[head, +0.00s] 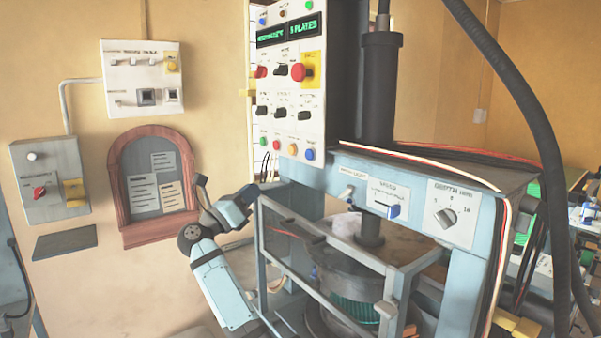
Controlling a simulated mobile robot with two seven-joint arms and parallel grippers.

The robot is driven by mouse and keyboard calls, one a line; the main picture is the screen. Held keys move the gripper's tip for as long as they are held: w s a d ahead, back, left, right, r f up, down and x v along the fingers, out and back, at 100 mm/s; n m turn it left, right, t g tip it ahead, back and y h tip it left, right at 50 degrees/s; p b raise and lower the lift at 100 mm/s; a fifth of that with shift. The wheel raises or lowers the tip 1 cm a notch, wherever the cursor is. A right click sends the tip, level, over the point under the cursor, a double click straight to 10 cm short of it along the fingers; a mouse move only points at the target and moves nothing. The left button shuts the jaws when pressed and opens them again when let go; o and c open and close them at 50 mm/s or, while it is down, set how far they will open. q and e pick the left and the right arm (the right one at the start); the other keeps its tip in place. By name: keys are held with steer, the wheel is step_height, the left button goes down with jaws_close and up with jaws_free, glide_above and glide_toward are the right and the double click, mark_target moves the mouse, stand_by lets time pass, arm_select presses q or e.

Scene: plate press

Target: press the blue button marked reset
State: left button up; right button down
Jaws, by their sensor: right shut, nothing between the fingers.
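The tall white control panel (291,85) stands upright at the centre top, with rows of buttons and knobs. A blue button (309,154) sits at its lower right corner, and another blue button (262,21) sits near its top left. The labels are too small to read, so I cannot tell which is marked reset. My right gripper (249,193) is shut and empty, below and left of the panel's lower edge, apart from the buttons. Its fingertips are small and hard to make out. My left gripper is not in view.
The press frame (465,255) with its metal bars and the press column (380,90) stand right of the gripper. A thick dark hose (525,105) hangs at the right. A wall box (142,78), a grey switch box (48,180) and a red-framed notice board (153,185) are on the left wall.

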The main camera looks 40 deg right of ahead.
mark_target(308, 159)
steer(key=r+m+g+y, duration=0.1)
steer(key=m, duration=0.1)
steer(key=d+r+m+g+y, duration=0.1)
steer(key=r+m+y, duration=0.1)
steer(key=r+m+g+y, duration=0.1)
steer(key=r+y, duration=0.1)
steer(key=shift+w+d+r+m+b, duration=0.15)
steer(key=shift+w+d+m+b, duration=0.05)
steer(key=shift+w+m+b, duration=0.2)
steer(key=shift+s+d, duration=0.1)
steer(key=shift+d, duration=0.05)
steer(key=d+p, duration=0.1)
steer(key=d, duration=0.3)
steer(key=s+d+p, duration=0.1)
steer(key=d, duration=0.4)
steer(key=d+p, duration=0.2)
steer(key=d, duration=0.2)
steer(key=shift+s+d, duration=0.25)
steer(key=shift+d, duration=0.05)
